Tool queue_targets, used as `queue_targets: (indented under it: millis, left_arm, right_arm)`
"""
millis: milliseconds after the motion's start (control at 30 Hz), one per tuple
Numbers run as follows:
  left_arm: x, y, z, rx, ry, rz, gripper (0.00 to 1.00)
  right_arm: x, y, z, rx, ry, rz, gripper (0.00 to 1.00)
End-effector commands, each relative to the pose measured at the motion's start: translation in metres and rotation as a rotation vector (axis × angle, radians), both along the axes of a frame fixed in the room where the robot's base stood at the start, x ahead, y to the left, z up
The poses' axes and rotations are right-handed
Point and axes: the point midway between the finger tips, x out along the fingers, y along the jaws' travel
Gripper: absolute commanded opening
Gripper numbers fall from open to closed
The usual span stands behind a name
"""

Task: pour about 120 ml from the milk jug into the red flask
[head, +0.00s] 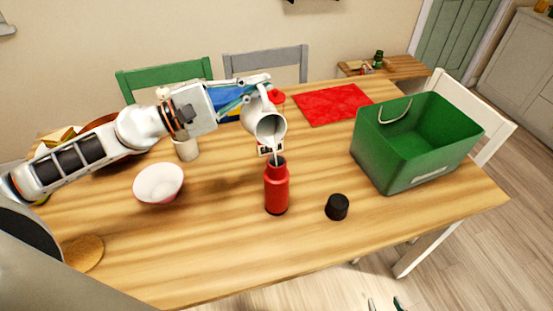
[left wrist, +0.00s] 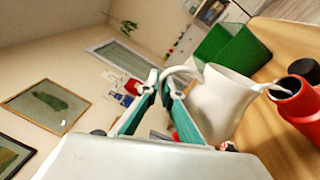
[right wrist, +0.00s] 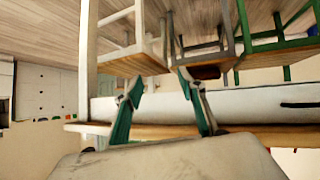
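The white milk jug (head: 264,119) is tilted over the red flask (head: 277,190), and a thin white stream runs from its lip to the flask's open mouth. The flask stands upright on the table, and it also shows in the left wrist view (left wrist: 297,110). My left gripper (head: 258,84) is shut on the handle of the jug, which also shows in the left wrist view (left wrist: 220,105). The milk level inside the flask is hidden. My right gripper (right wrist: 160,92) is open and empty, away from the flask; its fingertips barely show at the bottom of the head view.
A black cap (head: 337,207) lies right of the flask. A green crate (head: 385,165) stands at the right, a red mat (head: 333,104) behind. A white bowl (head: 158,183) and a cup (head: 186,149) are at the left. The table's front middle is clear.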

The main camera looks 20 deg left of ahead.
Motion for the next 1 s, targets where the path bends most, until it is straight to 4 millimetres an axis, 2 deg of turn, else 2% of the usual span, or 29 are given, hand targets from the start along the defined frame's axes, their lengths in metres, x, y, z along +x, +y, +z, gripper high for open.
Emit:
queue_targets:
  millis: [567, 700, 800, 1000]
  left_arm:
    - [-0.003, -0.002, 0.004, 0.021, -0.028, 0.001, 0.0]
    - [0.017, 0.015, -0.018, -0.108, 0.116, 0.01, 0.0]
    - [0.024, 0.022, -0.027, -0.204, 0.219, 0.011, 0.0]
    - [0.028, 0.025, -0.032, -0.259, 0.272, 0.013, 0.0]
  right_arm:
    - [0.0, 0.0, 0.003, 0.001, -0.001, 0.0, 0.4]
    - [-0.004, 0.0, -0.014, -0.004, 0.01, 0.002, 0.4]
    - [-0.003, -0.002, -0.015, -0.013, 0.01, 0.004, 0.4]
    - [0.002, -0.002, -0.01, -0.014, -0.003, 0.002, 0.4]
